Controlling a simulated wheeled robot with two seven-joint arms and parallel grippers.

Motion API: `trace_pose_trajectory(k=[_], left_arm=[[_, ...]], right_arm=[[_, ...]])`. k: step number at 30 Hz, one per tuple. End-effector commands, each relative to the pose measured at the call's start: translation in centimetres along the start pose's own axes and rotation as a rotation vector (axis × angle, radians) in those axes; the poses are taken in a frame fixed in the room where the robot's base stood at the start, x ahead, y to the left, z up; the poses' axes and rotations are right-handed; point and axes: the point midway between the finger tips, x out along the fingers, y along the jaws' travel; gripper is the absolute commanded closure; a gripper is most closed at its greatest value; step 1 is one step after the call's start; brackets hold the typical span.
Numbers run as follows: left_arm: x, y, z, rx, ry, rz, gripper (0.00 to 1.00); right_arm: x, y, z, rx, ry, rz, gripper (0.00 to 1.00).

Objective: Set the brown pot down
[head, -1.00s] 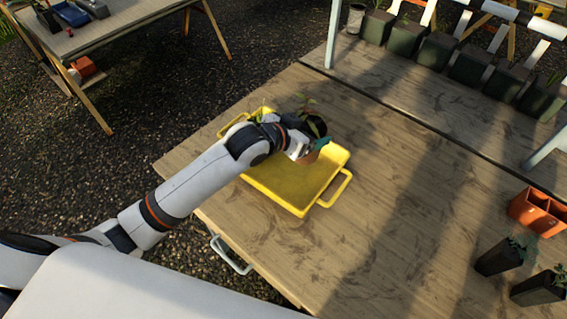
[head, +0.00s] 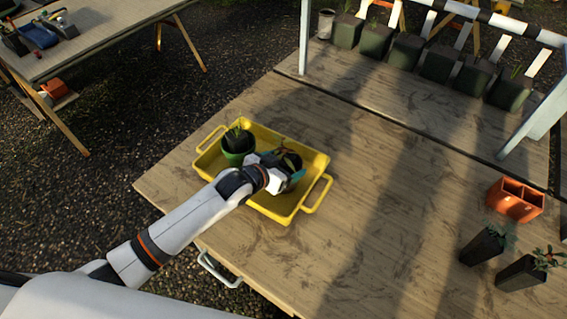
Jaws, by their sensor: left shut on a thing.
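A yellow tray (head: 310,161) with two handles lies on the wooden table. A green pot (head: 238,146) with a small plant stands upright in its left part. My left gripper (head: 287,174) is over the tray's right half, shut on the brown pot (head: 291,160), which holds a leafy plant. The gripper hides most of this pot, so I cannot tell whether its base touches the tray floor. My right gripper is out of view.
Several dark pots (head: 407,47) line the back. The table between them and the tray is clear.

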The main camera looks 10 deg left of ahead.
Motion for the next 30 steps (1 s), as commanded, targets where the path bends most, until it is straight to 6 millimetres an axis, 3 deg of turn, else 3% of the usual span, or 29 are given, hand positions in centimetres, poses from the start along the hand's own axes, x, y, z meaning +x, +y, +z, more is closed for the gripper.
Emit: trace_pose_trajectory(k=[3,4,6,17,30], left_arm=[[0.2,0.0,-0.2,0.0,-0.002,0.0,0.36],[0.1,0.0,-0.2,0.0,0.0,0.0,0.09],[0.1,0.0,-0.2,0.0,0.0,0.0,0.0],[-0.6,0.0,0.0,0.0,0.001,0.0,0.0],[-8.8,0.0,-0.1,0.001,0.003,0.0,0.0]], right_arm=[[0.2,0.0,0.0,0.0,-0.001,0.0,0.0],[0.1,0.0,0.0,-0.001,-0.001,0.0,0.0],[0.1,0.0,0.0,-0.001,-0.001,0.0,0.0],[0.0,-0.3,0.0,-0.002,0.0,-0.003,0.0],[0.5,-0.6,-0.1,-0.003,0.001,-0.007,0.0]])
